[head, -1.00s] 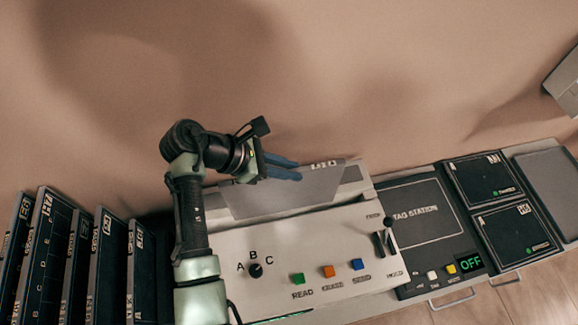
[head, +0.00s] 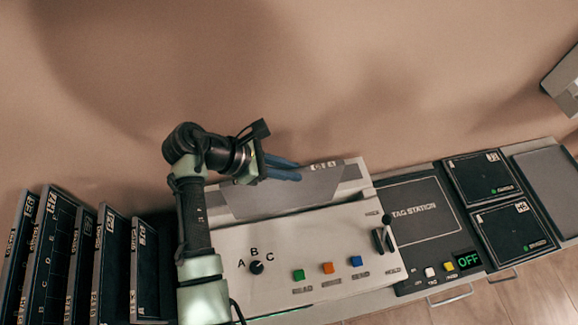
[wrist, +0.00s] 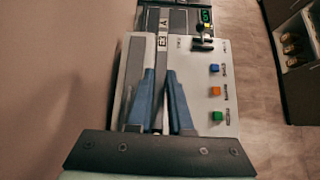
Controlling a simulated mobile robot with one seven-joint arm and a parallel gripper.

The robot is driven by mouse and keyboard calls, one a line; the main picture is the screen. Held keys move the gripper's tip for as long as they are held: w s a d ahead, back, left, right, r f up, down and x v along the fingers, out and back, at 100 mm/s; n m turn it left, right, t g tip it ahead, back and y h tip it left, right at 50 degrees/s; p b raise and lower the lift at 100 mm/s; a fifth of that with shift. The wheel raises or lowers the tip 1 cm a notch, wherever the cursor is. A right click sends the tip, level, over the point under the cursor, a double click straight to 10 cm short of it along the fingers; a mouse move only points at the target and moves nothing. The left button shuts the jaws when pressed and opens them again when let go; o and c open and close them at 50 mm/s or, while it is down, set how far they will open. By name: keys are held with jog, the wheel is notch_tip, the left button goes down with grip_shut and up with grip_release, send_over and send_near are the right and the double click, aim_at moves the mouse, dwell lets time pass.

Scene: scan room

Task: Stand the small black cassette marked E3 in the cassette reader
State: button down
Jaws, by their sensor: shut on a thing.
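The thin cassette (head: 290,198) stands on edge along the back of the cassette reader (head: 325,240). Its broad face looks grey in the head view, and it has a pale label at its upper right corner. In the wrist view the label on the cassette (wrist: 162,42) seems to read E3. My gripper (head: 290,171) is shut on the cassette's upper edge, with blue fingers on either side; it also shows in the wrist view (wrist: 160,76). The cassette's lower edge meets the reader's top; how deep it sits in the slot is hidden.
Several black labelled cassettes (head: 60,250) stand in a row at the left. The reader's front has an A-B-C knob (head: 256,267), coloured buttons (head: 328,268) and a lever (head: 387,222). The tag station (head: 415,208) and two flat black cassettes (head: 512,227) lie to the right.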

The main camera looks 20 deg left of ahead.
aim_at(289, 194)
jog(key=shift+f+b, duration=3.2)
jog(key=shift+f, duration=2.5)
jog(key=c, duration=0.8)
grip_release()
jog(key=shift+o, duration=0.2)
jog(key=shift+s+f, duration=0.1)
jog(key=shift+f, duration=0.05)
jog(key=b+v, duration=0.2)
jog(key=v, duration=1.1)
